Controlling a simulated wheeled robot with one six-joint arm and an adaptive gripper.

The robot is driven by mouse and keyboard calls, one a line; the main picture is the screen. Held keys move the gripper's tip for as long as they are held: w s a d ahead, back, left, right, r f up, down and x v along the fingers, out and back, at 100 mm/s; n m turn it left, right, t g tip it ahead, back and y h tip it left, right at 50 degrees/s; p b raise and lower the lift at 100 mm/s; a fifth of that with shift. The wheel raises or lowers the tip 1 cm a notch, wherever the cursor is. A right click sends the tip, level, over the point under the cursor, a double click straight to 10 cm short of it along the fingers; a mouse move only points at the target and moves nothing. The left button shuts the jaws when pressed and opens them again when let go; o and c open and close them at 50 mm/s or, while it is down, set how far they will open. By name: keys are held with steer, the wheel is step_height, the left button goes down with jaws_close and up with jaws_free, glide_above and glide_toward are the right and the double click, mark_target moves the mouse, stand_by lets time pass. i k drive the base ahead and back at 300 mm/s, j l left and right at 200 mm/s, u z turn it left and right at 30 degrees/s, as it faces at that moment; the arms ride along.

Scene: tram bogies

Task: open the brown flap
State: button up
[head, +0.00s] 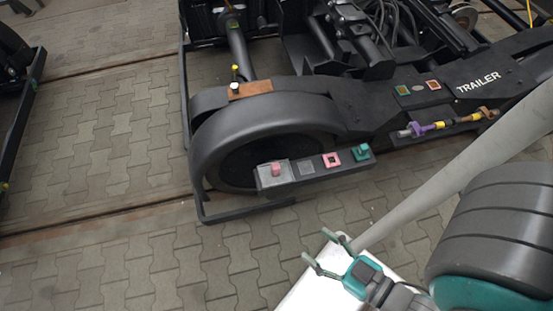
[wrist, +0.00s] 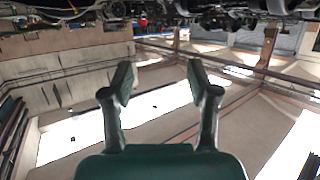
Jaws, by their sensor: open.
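The brown flap (head: 250,90) lies on top of the black wheel guard of the bogie in the head view. It looks flat against the guard, and a small knob with a white and black body and a yellow top stands at its left end. My gripper (head: 318,246) is open and empty, low in the head view, in front of the bogie and well apart from the flap. In the wrist view my gripper (wrist: 160,82) shows two spread fingers with nothing between them. I cannot make out the flap in the wrist view.
A bar with a pink knob (head: 276,169), a pink-framed square (head: 331,160) and a green block (head: 362,151) juts out below the wheel guard. Purple and yellow parts (head: 428,128) sit on the right under the TRAILER label. Paved floor (head: 110,150) is clear at left.

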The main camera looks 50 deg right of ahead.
mark_target(490, 116)
steer(key=z, duration=2.7)
steer(key=i+l+z, duration=0.15)
steer(key=i+l, duration=0.75)
steer(key=i, duration=0.1)
